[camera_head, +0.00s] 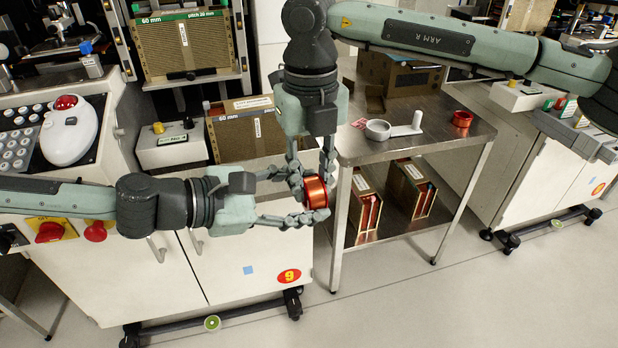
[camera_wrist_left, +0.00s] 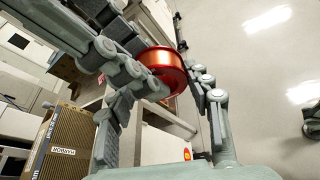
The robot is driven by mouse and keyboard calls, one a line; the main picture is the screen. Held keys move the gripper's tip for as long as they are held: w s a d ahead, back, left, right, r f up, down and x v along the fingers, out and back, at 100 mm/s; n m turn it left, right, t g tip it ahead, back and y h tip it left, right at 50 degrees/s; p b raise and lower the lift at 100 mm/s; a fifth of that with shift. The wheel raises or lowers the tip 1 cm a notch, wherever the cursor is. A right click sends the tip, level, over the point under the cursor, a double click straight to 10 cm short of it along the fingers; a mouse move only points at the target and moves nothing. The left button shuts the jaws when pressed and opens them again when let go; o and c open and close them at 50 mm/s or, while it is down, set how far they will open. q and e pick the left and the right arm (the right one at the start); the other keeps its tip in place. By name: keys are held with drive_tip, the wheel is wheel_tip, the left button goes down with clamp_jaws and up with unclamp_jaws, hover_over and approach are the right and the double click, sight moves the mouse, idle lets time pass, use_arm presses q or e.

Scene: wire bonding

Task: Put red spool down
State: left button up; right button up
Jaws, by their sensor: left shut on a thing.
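The red spool (camera_head: 316,192) is off any surface, in front of the white cabinet and left of the steel table (camera_head: 425,150). My left gripper (camera_head: 300,200) comes in from the left and is shut on this spool. In the left wrist view the spool (camera_wrist_left: 163,62) shows shiny between the fingers. My right gripper (camera_head: 312,172) reaches down from above, with its fingers around the spool's upper part. It also shows in the left wrist view (camera_wrist_left: 140,62), close against the spool. Whether it grips is hidden by overlapping fingers.
On the steel table stand a grey round dish (camera_head: 378,130), a white peg holder (camera_head: 407,128) and another red spool (camera_head: 462,118). The table front is clear. Cardboard boxes (camera_head: 408,190) with red spools sit on its lower shelf. A white cabinet (camera_head: 240,262) stands left.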

use_arm(q)
drive_tip(key=o, duration=1.2)
